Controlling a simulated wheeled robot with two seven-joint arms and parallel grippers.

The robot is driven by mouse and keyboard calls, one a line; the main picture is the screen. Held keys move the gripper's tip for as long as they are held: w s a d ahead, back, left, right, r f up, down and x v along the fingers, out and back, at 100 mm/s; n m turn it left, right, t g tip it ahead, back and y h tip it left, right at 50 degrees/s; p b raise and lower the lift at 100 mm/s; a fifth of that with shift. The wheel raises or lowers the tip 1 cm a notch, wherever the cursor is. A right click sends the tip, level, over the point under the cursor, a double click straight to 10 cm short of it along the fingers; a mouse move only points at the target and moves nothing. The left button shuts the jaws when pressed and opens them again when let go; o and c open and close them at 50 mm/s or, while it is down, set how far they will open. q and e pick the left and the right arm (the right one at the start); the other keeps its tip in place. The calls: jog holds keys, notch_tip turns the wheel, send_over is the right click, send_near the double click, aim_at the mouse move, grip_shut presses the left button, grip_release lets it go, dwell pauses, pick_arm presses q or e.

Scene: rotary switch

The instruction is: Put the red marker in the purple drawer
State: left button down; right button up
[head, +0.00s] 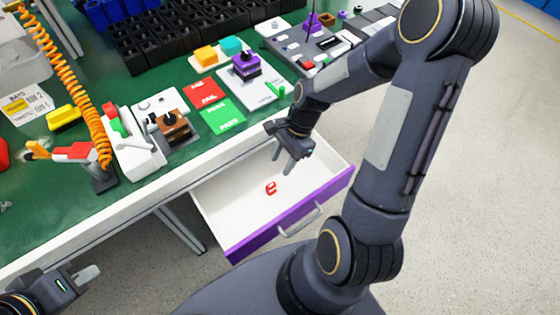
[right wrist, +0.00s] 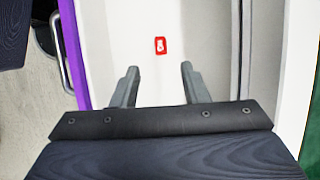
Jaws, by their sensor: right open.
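The purple drawer (head: 245,243) is pulled out below the bench, with a purple front, grey handle and white inside. The small red marker (head: 271,188), with a white patch, lies on the drawer floor. My right gripper (head: 292,163) is over the drawer, open and empty. In the right wrist view the marker (right wrist: 160,45) lies beyond the open fingertips (right wrist: 159,68), apart from them, and the drawer's purple edge (right wrist: 76,60) runs along the left. My left gripper (head: 85,280) is at the lower left, away from the drawer; its finger opening is unclear.
Black bins (head: 150,45) stand at the back. The rest of the drawer floor is clear.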

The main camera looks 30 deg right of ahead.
jog(key=s+a+r+n+t, duration=0.1)
jog(key=s+r+n+t, duration=0.2)
jog(key=s+r+n, duration=0.3)
jog(key=s+a+r+n+t, duration=0.2)
jog(key=s+r+n, duration=0.4)
jog(key=r+n, duration=0.3)
notch_tip(320, 180, up, 4)
jog(key=shift+s+f+t+h, duration=0.2)
jog(key=shift+s+t+h, duration=0.1)
jog(key=shift+t, duration=0.2)
